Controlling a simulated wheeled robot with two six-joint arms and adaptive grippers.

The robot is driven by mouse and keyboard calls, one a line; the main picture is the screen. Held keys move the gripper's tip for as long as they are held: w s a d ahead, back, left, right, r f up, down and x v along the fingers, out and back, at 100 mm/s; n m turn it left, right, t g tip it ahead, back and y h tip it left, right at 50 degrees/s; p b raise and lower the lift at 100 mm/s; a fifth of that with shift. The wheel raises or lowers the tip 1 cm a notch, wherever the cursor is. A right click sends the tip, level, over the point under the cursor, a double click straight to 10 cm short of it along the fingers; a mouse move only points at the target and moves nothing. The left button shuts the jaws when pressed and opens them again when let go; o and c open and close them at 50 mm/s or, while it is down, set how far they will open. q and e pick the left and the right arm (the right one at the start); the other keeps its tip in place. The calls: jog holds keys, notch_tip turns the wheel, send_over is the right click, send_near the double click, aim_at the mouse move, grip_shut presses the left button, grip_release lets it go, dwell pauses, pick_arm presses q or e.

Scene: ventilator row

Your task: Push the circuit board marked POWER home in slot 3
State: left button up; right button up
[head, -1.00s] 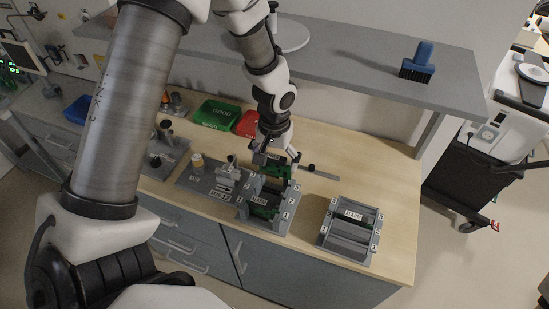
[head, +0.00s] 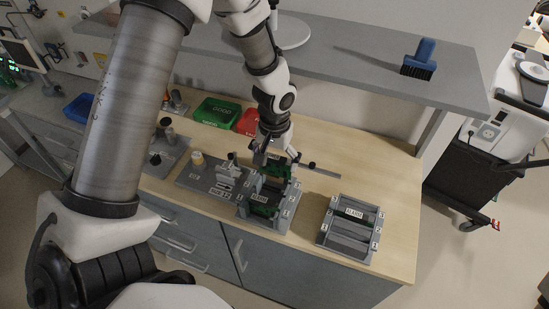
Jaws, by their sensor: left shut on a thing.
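My left gripper (head: 272,152) reaches down from above and is shut on a green circuit board (head: 279,171). The board is at the far side of the near grey slotted rack (head: 273,227); whether it sits fully down in a slot cannot be told. Its marking is not readable. Another green board (head: 262,210) with a white label sits lower in the same rack, nearer the front. Small white number plates line the rack's sides, too small to read surely. My right gripper is not in view.
A second grey rack (head: 344,249) with a labelled board stands to the right. A grey fixture plate (head: 196,180) lies to the left. Green (head: 215,113) and red (head: 248,122) bins stand behind. A shelf (head: 350,68) with a blue brush (head: 419,58) overhangs the bench.

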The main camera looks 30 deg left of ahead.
aim_at(275, 162)
pick_arm(q)
jog(key=shift+f, duration=0.1)
dwell(0.3)
jog(key=shift+f+b, duration=0.6)
jog(key=shift+f, duration=0.15)
jog(key=shift+f+b, duration=0.55)
jog(key=shift+f, duration=0.25)
dwell(0.3)
jog(key=shift+f+b, duration=0.6)
jog(key=shift+f, duration=0.2)
jog(key=shift+f+b, duration=0.6)
jog(key=shift+f, duration=0.2)
dwell(0.6)
dwell(0.4)
